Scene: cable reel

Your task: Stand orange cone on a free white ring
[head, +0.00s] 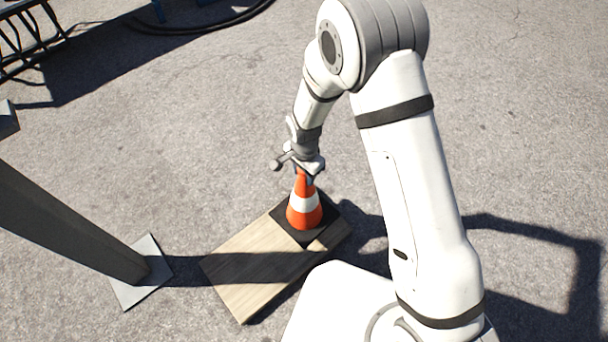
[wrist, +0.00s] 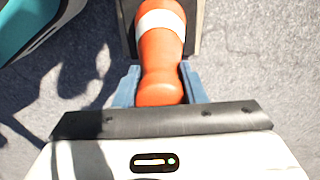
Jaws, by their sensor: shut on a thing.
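My gripper (head: 304,176) is at the cone's top from above. In the wrist view the cone (wrist: 161,50) lies between the two blue-grey fingers of my gripper (wrist: 160,88), which are shut on its narrow top. The cone's base looks level with the board; I cannot tell if it is touching. No white ring on the ground shows in either view.
The wooden board (head: 255,270) lies on grey asphalt. A dark post (head: 70,225) with a square foot plate (head: 142,285) stands at left. A black cable (head: 205,28) curves at the top. A teal object (wrist: 30,25) shows in the wrist view. Asphalt at upper right is clear.

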